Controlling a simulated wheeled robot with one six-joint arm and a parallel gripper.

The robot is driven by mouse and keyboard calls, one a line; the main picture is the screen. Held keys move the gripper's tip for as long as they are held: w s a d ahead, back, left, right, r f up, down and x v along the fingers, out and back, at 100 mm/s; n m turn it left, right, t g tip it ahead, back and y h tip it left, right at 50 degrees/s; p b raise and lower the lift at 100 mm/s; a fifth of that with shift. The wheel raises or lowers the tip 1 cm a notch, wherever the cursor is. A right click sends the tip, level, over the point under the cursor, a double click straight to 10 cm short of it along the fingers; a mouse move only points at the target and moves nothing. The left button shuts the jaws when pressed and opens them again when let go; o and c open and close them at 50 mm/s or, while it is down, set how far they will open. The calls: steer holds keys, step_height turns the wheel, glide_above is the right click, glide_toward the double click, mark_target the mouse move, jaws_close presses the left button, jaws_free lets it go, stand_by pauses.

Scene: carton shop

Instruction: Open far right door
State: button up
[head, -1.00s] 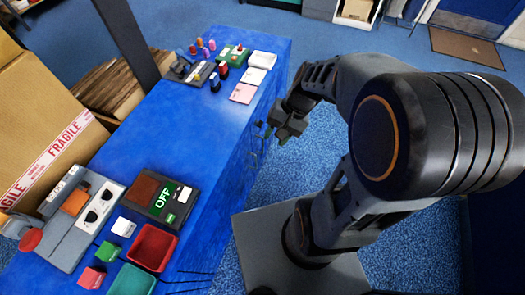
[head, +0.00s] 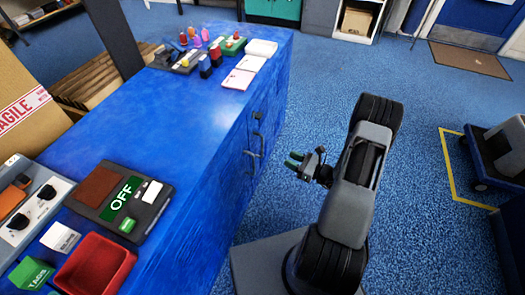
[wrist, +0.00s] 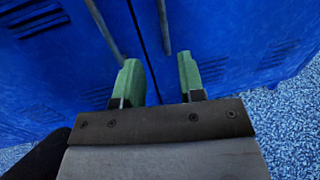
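The blue cabinet's door side (head: 235,165) faces my arm in the head view, with dark handles (head: 256,145) on it. All its doors look shut. In the wrist view, two dark bar handles stand on either side of a seam: a left handle (wrist: 103,30) and a right handle (wrist: 163,25). The right-hand door (wrist: 240,50) has vent slots. I cannot tell for certain whether this is the far right door. My gripper (head: 295,160), with green fingertips, is open and empty, apart from the cabinet. In the wrist view the gripper (wrist: 154,80) points towards the handles.
Blue carpet (head: 350,70) is free beyond my arm. A wheeled cart (head: 495,150) stands at the right by a yellow floor line.

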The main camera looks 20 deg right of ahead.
steer(key=b, duration=0.3)
glide_above(262, 156)
steer(key=shift+w+d+f, duration=0.1)
steer(key=shift+w+f, duration=0.15)
jaws_close()
stand_by(0.3)
